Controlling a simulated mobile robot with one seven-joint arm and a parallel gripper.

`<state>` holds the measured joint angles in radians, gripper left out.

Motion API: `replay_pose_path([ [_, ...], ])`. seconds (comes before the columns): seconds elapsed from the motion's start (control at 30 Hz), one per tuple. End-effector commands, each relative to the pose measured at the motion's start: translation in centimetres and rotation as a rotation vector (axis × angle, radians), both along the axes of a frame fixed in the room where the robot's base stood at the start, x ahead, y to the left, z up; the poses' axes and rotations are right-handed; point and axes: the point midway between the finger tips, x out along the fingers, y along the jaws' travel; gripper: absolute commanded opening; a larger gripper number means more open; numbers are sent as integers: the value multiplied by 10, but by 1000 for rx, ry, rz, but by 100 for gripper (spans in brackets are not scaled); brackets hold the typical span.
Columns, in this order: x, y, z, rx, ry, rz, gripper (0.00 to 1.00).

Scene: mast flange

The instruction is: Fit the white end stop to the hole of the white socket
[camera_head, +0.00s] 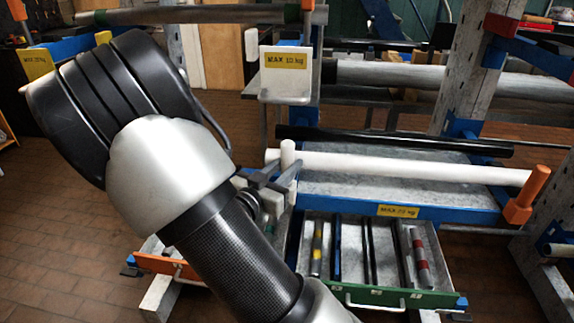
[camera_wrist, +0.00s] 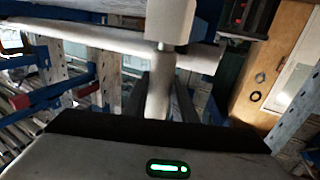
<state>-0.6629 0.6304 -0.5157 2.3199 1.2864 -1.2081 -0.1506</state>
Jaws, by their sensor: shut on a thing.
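The white end stop (camera_head: 288,154) is a short round post, roughly upright at the left end of the long white tube in the head view. My gripper (camera_head: 274,181) is shut on it. In the wrist view, the end stop (camera_wrist: 158,95) stands between the two dark fingers.
The long white tube (camera_head: 400,166) lies on the blue-edged shelf (camera_head: 345,198), close behind the end stop. An orange stop (camera_head: 518,213) stands at the shelf's right end. A white plate (camera_head: 286,82) hangs above. An open drawer (camera_head: 386,297) with several rods sits below.

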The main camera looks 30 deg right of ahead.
Motion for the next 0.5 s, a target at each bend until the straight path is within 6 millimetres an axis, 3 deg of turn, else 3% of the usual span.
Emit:
replay_pose_path([
  [0.37, 0, 0, -10, -1, -1, 0, 0],
  [0.4, 0, 0, -9, -1, -1, 0, 27],
  [0.5, 0, 0, -9, -1, -1, 0, 44],
])
